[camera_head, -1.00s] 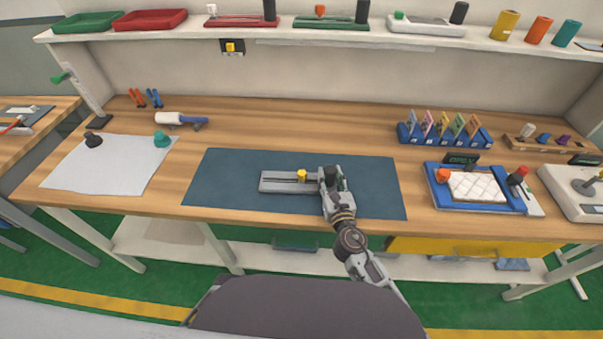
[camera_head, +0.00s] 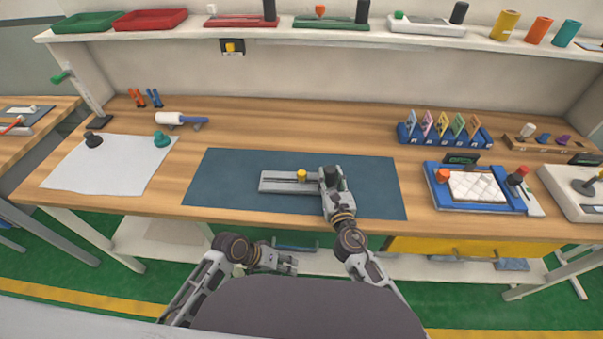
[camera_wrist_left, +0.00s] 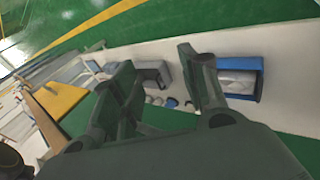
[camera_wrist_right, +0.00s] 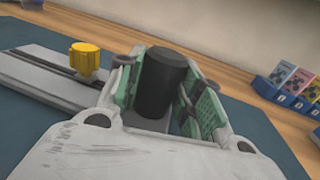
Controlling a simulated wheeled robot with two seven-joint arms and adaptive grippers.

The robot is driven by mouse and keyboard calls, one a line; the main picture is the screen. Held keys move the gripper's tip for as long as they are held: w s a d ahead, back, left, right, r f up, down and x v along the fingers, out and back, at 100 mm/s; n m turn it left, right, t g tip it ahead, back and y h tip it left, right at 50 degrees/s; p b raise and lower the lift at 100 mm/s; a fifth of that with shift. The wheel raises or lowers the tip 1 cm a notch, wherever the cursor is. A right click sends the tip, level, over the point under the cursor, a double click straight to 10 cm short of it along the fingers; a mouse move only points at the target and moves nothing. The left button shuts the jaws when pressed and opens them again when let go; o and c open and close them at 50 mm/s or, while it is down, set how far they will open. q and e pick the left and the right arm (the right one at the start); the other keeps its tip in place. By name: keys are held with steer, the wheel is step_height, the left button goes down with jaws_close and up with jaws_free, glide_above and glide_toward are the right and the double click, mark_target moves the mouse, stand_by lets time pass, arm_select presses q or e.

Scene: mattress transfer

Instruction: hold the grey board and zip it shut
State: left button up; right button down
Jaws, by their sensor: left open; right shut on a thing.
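The grey board (camera_head: 275,187) lies flat on the dark blue mat (camera_head: 230,185), with a dark zip track along it. A yellow zip pull (camera_head: 301,175) stands on the track, right of the board's middle. It also shows in the right wrist view (camera_wrist_right: 84,59). My right gripper (camera_head: 330,178) is at the board's right end, shut on the black post (camera_wrist_right: 162,84) there. My left gripper (camera_head: 290,264) is open and empty, in front of the table and below its front edge. In the left wrist view its fingers (camera_wrist_left: 165,90) are apart with nothing between them.
The mat around the board is bare. A white sheet with two knobs (camera_head: 110,163) lies at the left. A blue card rack (camera_head: 445,137) and a blue tray with a white pad (camera_head: 478,188) stand at the right. A shelf (camera_head: 330,38) runs along the back.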

arm_select(q)
steer(key=d+r+m+t+h, duration=0.1)
steer(key=d+r+m, duration=0.1)
steer(key=r, duration=0.7)
steer(key=d+r+m+t+h, duration=0.1)
steer(key=d+r+m, duration=0.15)
steer(key=r, duration=0.55)
steer(key=m+t+y, duration=0.1)
steer(key=t+y, duration=0.1)
steer(key=t, duration=0.6)
glide_toward(300, 174)
steer(key=shift+s+a+f, duration=0.15)
steer(key=shift+s, duration=0.25)
steer(key=shift+s+a+f, duration=0.1)
steer(key=shift+s+a, duration=0.05)
steer(key=shift+s, duration=0.25)
steer(key=shift+w+a+r+m+h, duration=0.15)
steer(key=shift+w+r+m+h, duration=0.1)
steer(key=shift+r+h, duration=0.1)
steer(key=shift+w, duration=0.15)
steer(key=shift+x, duration=5.9)
jaws_close()
